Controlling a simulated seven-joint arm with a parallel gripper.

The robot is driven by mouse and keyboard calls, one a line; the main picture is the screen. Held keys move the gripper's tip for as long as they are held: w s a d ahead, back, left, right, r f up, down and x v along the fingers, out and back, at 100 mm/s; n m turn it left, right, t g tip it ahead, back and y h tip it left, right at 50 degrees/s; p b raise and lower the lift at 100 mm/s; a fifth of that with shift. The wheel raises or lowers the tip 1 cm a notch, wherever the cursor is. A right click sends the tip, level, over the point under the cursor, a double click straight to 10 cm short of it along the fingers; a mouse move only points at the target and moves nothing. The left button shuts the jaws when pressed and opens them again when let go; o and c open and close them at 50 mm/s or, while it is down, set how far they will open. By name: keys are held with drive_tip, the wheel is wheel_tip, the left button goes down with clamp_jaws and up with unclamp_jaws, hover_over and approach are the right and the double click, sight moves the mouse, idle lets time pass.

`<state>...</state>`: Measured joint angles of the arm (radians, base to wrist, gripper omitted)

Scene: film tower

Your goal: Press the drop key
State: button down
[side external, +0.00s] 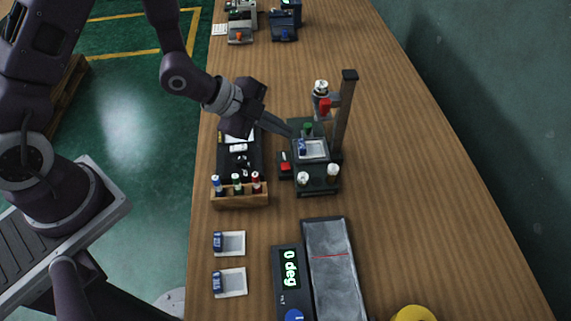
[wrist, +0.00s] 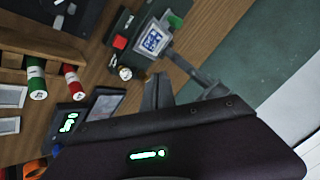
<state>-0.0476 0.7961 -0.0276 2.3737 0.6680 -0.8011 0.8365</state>
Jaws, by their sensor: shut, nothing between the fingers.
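The film tower has a dark base (side external: 318,186), a tall post (side external: 343,112) and a head with a red part (side external: 324,105). A red key (side external: 285,167) sits on a small dark block at the base's left side; it also shows in the wrist view (wrist: 120,42). No label is legible, so I cannot confirm it is the drop key.
A wooden rack (side external: 240,200) with several capped vials stands left of the tower. An angle gauge (side external: 290,268) reads 0 deg beside a grey plate (side external: 331,270). The tabletop right of the tower is clear.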

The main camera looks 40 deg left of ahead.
sight(285, 167)
drive_tip(key=shift+d+f, duration=0.15)
drive_tip(key=shift+f, duration=4.4)
drive_tip(key=shift+f, duration=0.4)
drive_tip(key=shift+f, duration=0.4)
drive_tip(key=shift+r, duration=0.85)
